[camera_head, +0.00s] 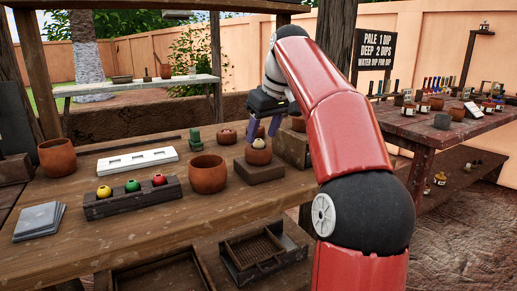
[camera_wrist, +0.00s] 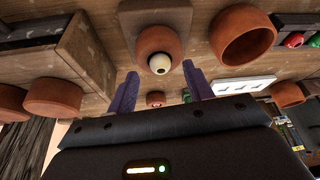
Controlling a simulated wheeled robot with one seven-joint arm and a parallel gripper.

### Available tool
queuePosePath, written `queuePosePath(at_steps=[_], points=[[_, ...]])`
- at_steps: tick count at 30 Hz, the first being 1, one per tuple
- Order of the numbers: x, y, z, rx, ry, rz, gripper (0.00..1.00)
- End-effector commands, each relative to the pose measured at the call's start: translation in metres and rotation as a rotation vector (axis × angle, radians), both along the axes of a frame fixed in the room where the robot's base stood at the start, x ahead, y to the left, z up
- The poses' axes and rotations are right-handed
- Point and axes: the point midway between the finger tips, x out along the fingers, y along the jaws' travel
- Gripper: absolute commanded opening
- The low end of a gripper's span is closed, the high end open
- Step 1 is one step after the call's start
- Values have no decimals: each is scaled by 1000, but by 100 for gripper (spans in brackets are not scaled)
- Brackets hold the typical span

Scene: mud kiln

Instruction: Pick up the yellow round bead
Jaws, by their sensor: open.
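The yellow round bead (camera_head: 103,192) sits at the left end of a dark rack (camera_head: 130,204), beside a green bead (camera_head: 132,185) and a red bead (camera_head: 159,180). My gripper (camera_head: 264,128) is open, well to the right of that rack, above a small terracotta pot with a pale cream bead (camera_head: 259,143) on top. In the wrist view the cream bead (camera_wrist: 160,64) shows between and beyond the open purple fingers (camera_wrist: 161,72), with nothing gripped. The wrist view shows red (camera_wrist: 294,40) and green beads at its right edge; the yellow one is outside it.
A terracotta bowl (camera_head: 208,174) stands between the rack and my gripper. A white slotted plate (camera_head: 137,162) lies behind the rack, grey tiles (camera_head: 40,221) to its left. A dark block (camera_head: 259,171) supports the small pot.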

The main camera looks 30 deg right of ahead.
Motion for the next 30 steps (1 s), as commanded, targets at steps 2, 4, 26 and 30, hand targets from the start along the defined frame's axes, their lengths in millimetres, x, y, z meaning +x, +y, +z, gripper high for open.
queuePosePath(at_steps=[2, 4, 26, 30], points=[[4, 1, -14, 2, 2, 0, 51], [7, 2, -20, 2, 0, -1, 51], [9, -1, -28, 3, 11, -4, 4], [9, -1, -29, 3, 12, -5, 4]])
